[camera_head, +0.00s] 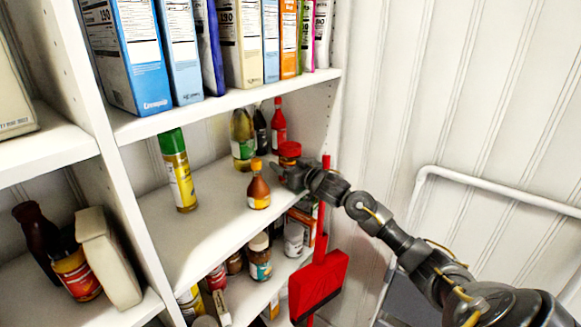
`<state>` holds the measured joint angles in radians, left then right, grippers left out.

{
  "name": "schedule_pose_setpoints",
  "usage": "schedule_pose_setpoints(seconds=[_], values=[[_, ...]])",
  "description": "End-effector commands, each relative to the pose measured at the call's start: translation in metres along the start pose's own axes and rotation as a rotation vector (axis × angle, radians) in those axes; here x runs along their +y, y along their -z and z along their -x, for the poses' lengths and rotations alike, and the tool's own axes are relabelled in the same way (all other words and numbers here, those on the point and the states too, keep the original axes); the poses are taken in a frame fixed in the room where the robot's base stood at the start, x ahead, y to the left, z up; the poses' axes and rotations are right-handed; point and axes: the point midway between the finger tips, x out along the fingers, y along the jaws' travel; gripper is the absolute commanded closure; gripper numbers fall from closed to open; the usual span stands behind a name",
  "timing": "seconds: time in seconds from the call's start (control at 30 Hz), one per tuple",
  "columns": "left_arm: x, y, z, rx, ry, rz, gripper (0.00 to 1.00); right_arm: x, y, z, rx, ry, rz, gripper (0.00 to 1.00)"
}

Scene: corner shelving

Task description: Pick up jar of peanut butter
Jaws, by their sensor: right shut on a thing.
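The jar of peanut butter (290,151) has a red lid and stands at the right end of the middle shelf. Its lower part is hidden behind my right gripper. My right gripper (280,172) reaches in from the right and is shut on the jar. I cannot tell whether the jar touches the shelf or is slightly raised. My left gripper is not in view.
A brown sauce bottle (259,188) stands just left of my right gripper. A green-capped can (178,170) stands further left. Taller bottles, one red (279,125), stand behind. Boxes (131,55) fill the shelf above. A red dustpan (318,285) hangs below my right arm.

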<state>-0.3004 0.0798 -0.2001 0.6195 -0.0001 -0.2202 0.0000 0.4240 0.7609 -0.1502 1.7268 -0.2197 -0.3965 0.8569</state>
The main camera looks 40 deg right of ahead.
Motion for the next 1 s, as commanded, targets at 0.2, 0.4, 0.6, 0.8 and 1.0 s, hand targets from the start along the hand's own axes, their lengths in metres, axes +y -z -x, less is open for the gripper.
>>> schedule_pose_setpoints(seconds=[0.2, 0.4, 0.6, 0.8, 1.0], values=[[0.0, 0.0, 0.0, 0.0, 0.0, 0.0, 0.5, 0.001, 0.002, 0.0, 0.004, -0.001, 0.001, 0.86], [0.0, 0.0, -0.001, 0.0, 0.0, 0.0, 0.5, 0.001, 0.007, 0.0, 0.006, -0.001, 0.001, 0.86], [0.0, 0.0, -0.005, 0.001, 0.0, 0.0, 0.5, 0.001, 0.03, 0.0, 0.009, -0.001, 0.002, 0.86], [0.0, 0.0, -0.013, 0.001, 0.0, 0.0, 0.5, -0.015, 0.064, 0.021, 0.011, 0.002, 0.004, 0.86], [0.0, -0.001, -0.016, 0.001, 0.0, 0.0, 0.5, -0.041, 0.101, 0.054, 0.009, 0.002, 0.005, 0.86]])
